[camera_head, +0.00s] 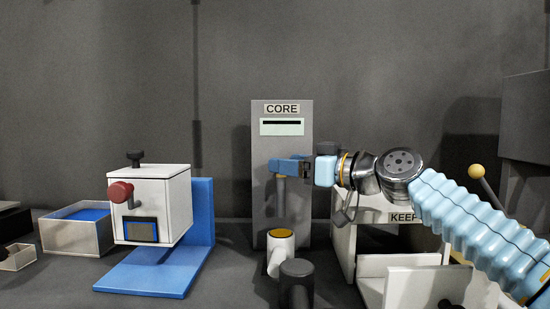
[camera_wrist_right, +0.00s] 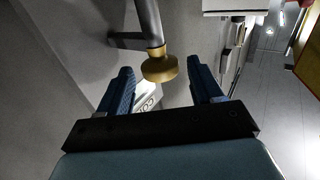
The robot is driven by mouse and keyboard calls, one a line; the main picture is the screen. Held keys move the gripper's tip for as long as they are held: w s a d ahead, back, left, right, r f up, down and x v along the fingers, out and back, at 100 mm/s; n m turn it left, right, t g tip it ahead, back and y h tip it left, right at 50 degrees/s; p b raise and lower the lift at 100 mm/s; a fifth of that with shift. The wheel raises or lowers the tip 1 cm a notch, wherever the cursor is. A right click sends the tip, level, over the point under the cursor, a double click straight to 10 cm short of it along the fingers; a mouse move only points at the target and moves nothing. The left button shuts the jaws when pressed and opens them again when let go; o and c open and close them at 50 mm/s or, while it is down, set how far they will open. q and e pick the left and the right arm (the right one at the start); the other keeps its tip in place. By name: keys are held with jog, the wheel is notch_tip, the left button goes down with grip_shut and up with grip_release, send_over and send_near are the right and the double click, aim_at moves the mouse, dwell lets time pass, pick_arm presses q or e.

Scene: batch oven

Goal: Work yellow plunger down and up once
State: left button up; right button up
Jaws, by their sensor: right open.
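The yellow plunger's round knob (camera_wrist_right: 159,68) shows in the right wrist view at the end of a grey rod (camera_wrist_right: 149,22). My right gripper (camera_wrist_right: 161,80) is open, with one blue finger on each side of the knob. The knob is between the fingertips, with visible gaps on both sides. In the head view the right gripper (camera_head: 287,166) is in front of the grey CORE panel (camera_head: 265,218). There the rod (camera_head: 281,191) shows below the fingers, which hide the knob. My left gripper is not in view.
A white mug-like vessel (camera_head: 272,262) with a yellow top and a dark cylinder (camera_head: 297,284) stand below the gripper. A white box with a red knob (camera_head: 170,190) on a blue stand is at left. The KEEP bin (camera_head: 405,217) is at right under my arm.

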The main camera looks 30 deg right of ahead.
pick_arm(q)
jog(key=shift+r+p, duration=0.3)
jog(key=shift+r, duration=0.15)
pick_arm(e)
jog(key=shift+x, duration=2.4)
jog(key=shift+c, duration=0.5)
